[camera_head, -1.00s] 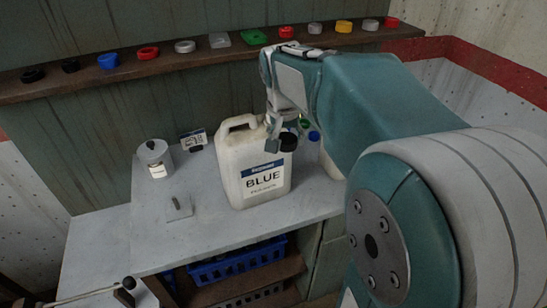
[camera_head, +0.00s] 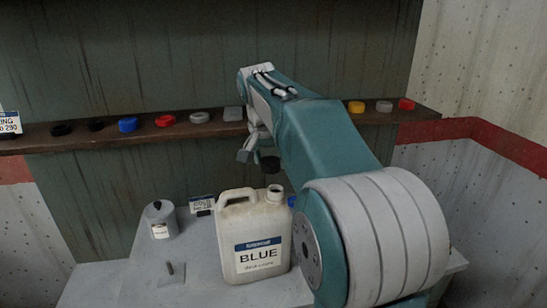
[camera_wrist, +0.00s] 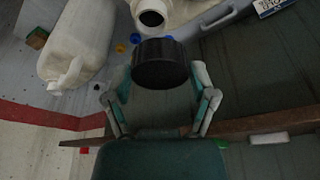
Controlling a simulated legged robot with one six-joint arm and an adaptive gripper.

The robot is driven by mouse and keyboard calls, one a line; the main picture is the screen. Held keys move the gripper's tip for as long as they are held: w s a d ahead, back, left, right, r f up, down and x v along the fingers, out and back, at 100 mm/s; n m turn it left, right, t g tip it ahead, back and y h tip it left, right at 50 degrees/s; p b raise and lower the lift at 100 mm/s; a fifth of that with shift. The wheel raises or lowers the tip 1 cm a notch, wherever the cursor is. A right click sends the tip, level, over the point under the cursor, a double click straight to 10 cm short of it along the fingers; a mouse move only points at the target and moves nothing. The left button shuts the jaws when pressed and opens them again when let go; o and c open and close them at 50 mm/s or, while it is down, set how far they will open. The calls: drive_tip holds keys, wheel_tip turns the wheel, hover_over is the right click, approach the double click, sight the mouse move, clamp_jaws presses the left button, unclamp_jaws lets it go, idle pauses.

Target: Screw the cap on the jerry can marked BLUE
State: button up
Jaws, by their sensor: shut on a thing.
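The white jerry can marked BLUE (camera_head: 232,240) stands upright on the bench with its handle to the left. Its open neck (camera_head: 276,194) is at the top right. My gripper (camera_head: 257,159) is shut on a black cap (camera_head: 270,165), which appears above the neck with a visible gap. In the wrist view the black cap (camera_wrist: 160,66) sits between the fingers of my gripper (camera_wrist: 160,84). The can's open dark mouth (camera_wrist: 151,18) lies just beyond the cap, partly covered by it. My arm hides the bench to the right of the can.
A shelf (camera_head: 170,131) behind the bench holds several coloured caps. A grey lidded pot (camera_head: 161,222) and a small post (camera_head: 171,270) stand left of the can. A second white jerry can (camera_wrist: 78,40) shows in the wrist view, with small coloured caps nearby.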

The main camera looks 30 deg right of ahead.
sight(276, 188)
drive_tip(key=shift+d+f, duration=0.1)
drive_tip(key=shift+f, duration=0.4)
drive_tip(key=d+f, duration=0.2)
drive_tip(key=f, duration=0.1)
drive_tip(key=shift+f, duration=0.15)
drive_tip(key=shift+a+f, duration=0.2)
drive_tip(key=shift+a, duration=0.55)
drive_tip(key=shift+d+f, duration=0.1)
drive_tip(key=shift+d, duration=0.55)
drive_tip(key=shift+a, duration=0.25)
drive_tip(key=shift+s+d, duration=0.1)
drive_tip(key=shift+f, duration=1.35)
idle(0.9)
